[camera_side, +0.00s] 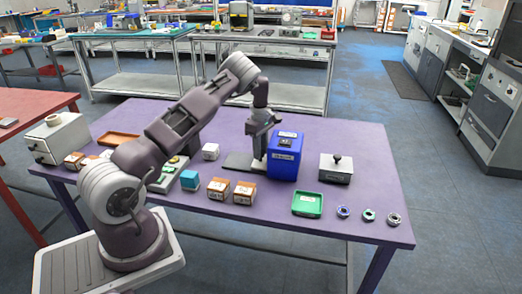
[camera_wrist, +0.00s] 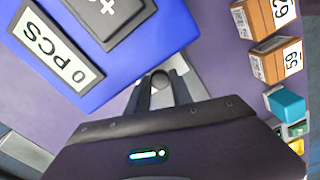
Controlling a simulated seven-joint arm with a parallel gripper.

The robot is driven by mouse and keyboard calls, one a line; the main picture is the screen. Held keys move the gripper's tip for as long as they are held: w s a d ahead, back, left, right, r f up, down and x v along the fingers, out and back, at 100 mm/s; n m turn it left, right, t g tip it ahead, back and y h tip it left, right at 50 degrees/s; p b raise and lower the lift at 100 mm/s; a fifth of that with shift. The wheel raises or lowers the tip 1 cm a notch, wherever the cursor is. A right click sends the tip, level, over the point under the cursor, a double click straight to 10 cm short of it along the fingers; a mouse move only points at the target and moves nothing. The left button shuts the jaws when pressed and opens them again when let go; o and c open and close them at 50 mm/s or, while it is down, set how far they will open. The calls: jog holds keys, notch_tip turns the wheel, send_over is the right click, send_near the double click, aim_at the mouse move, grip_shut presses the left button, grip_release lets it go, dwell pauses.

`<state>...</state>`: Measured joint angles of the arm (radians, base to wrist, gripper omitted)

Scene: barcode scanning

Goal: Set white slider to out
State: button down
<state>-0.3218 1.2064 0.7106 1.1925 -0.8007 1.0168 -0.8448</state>
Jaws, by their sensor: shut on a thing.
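My gripper (camera_side: 259,156) is low over the table, at the left side of a blue box (camera_side: 285,158). In the wrist view its two fingers (camera_wrist: 161,92) are closed around a small dark round piece (camera_wrist: 160,78). A pale grey plate (camera_wrist: 187,76) lies below it; the plate (camera_side: 236,161) also shows in the side view. I cannot tell whether this piece belongs to the white slider. The blue box (camera_wrist: 128,62) has a label reading "0 PCS" and a grey button with a plus sign. No marked "out" position can be read.
Orange-and-white cartons (camera_side: 244,193) and a teal cube (camera_side: 190,180) stand left of the blue box. A black-knobbed grey box (camera_side: 336,176), a green tray (camera_side: 307,204) and several small rings (camera_side: 368,215) are on the right. A white box (camera_side: 58,138) stands at far left.

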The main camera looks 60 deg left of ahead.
jog(key=s+a, duration=0.7)
jog(key=shift+s+a, duration=0.15)
jog(key=shift+a, duration=0.1)
jog(key=c, duration=1.3)
grip_release()
jog(key=shift+s, duration=0.1)
jog(key=shift+o, duration=0.8)
jog(key=shift+d, duration=0.1)
